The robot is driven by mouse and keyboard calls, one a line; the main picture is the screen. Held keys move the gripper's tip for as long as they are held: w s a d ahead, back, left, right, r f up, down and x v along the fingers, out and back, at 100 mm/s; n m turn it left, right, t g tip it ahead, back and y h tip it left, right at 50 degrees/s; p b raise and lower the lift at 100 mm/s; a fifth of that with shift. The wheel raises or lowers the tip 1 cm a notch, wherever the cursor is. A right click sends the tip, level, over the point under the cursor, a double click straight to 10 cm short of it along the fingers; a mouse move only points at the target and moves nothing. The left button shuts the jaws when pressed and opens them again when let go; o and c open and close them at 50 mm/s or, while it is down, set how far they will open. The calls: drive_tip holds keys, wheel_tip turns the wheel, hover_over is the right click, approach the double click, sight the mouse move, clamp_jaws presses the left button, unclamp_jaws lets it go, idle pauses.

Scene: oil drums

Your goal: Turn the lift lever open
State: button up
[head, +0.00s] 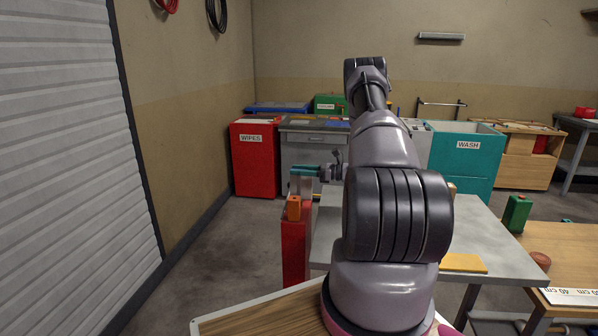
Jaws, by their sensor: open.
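A narrow red post (294,250) stands left of the grey table, with an upright orange block (294,208) at its top. Just behind the block is a small teal bar (304,171) on a grey piece. I cannot tell which of these parts is the lift lever, or its exact angle. My gripper (326,174) is a small dark shape at the right end of the teal bar, partly hidden by my own arm. It looks open, and I cannot tell whether it touches the bar.
A grey table (470,220) lies under and right of my arm, with a yellow pad (462,263) on it. A red WIPES bin (256,160) and a teal WASH bin (468,160) stand behind. A wooden bench (565,250) is at right. Floor at left is clear.

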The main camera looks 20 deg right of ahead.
clamp_jaws()
drive_tip(key=shift+d+n+g, duration=0.1)
drive_tip(key=shift+n+g, duration=0.2)
drive_tip(key=shift+g, duration=0.1)
drive_tip(key=n+g+y, duration=0.2)
drive_tip(key=g, duration=0.2)
drive_tip(key=shift+n, duration=0.4)
drive_tip(key=n+g, duration=0.2)
drive_tip(key=g, duration=0.2)
drive_tip(key=n+g, duration=0.3)
drive_tip(key=shift+g+y, duration=0.4)
drive_tip(key=shift+n+g, duration=0.3)
drive_tip(key=shift+g, duration=0.1)
unclamp_jaws()
